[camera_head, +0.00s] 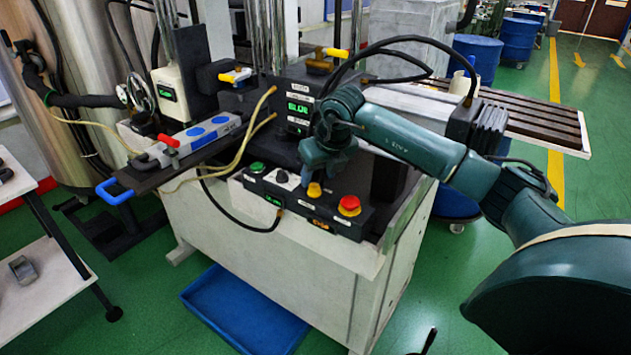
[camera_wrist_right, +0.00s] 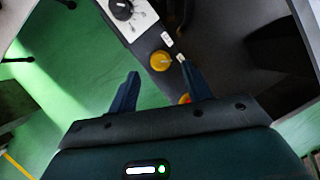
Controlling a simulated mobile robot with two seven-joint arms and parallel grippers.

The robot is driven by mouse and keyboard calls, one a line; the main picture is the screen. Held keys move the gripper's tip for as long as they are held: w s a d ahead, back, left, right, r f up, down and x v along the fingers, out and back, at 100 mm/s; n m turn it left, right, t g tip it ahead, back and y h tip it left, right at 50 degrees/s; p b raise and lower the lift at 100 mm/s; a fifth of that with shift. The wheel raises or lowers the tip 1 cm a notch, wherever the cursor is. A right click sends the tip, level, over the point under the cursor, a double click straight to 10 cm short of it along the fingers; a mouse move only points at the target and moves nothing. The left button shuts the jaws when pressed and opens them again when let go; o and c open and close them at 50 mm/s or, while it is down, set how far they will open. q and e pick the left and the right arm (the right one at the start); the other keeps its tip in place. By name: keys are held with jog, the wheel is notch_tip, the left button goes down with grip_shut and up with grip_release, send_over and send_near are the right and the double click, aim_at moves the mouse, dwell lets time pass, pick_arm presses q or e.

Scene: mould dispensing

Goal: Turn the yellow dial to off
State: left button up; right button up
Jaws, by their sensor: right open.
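The yellow dial (camera_head: 314,190) sits on the black control panel (camera_head: 268,191) at the front of the white machine. It also shows in the right wrist view (camera_wrist_right: 160,61), just beyond and between my fingertips. My right gripper (camera_head: 320,172) is above and just behind the dial in the head view. In the wrist view the right gripper (camera_wrist_right: 160,80) has its two fingers well apart with nothing between them. I cannot tell the dial's exact setting. My left gripper is not in view.
A red stop button (camera_head: 349,205) is right of the dial. A black cable hangs at the panel's front. A blue tray (camera_head: 243,318) lies on the floor below.

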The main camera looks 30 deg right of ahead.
aim_at(315, 185)
jog(key=shift+x, duration=2)
jog(key=shift+c, duration=0.3)
jog(key=c, duration=0.9)
